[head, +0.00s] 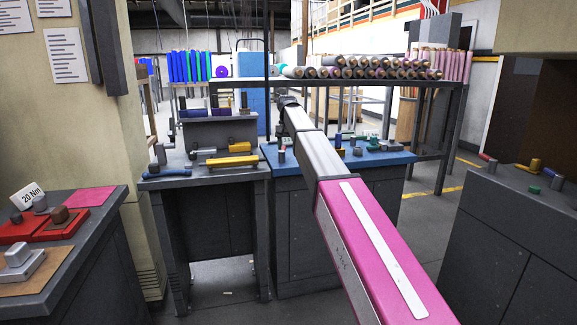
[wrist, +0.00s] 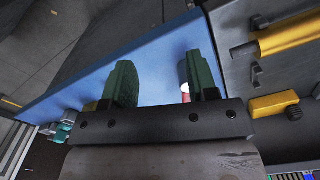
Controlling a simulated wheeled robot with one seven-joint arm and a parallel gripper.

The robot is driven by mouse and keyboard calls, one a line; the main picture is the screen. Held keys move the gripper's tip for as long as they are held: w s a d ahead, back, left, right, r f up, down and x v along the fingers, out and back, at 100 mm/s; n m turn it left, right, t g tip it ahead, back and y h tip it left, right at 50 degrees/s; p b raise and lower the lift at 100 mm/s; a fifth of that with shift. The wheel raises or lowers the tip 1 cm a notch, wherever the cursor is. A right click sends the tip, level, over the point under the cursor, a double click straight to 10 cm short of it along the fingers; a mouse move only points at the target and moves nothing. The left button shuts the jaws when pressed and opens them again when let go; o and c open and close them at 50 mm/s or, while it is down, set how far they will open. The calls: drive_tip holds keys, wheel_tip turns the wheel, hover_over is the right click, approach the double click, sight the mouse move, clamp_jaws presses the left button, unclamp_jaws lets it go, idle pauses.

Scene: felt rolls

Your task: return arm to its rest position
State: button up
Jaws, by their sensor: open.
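My arm (head: 375,245), pink and silver, reaches out from the lower right of the head view toward the work tables. Its dark far end (head: 288,102) is above the gap between the grey table and the blue-topped table; the fingers cannot be made out there. In the wrist view my gripper (wrist: 162,82) shows two green fingers, wide apart, with only blue tabletop seen between most of their length. A small red and white thing (wrist: 184,92) shows beside the right finger, partly hidden by it. Nothing is seen held.
The blue-topped table (head: 390,158) carries several small parts. The grey table (head: 160,182) to its left holds a yellow tool (head: 231,161). A rack of rolls (head: 360,73) stands behind. A dark bench (head: 520,205) is at right, another (head: 95,225) at left. Floor between is clear.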

drive_tip(key=s+d+f, duration=0.5)
drive_tip(key=s+f, duration=0.3)
drive_tip(key=f, duration=0.2)
drive_tip(key=s+d+f, duration=0.5)
drive_tip(key=s+f, duration=0.2)
drive_tip(key=f, duration=0.4)
drive_tip(key=s+d+f, duration=0.5)
drive_tip(key=s+f, duration=0.3)
drive_tip(key=f, duration=0.2)
drive_tip(key=s+d+f, duration=0.2)
drive_tip(key=s+f, duration=0.2)
drive_tip(key=s, duration=0.3)
drive_tip(key=s+d+f+n, duration=0.1)
drive_tip(key=s+d+f, duration=0.1)
drive_tip(key=s+f, duration=0.3)
drive_tip(key=s, duration=0.2)
drive_tip(key=shift+s+d+f, duration=0.15)
drive_tip(key=shift+s+d, duration=0.15)
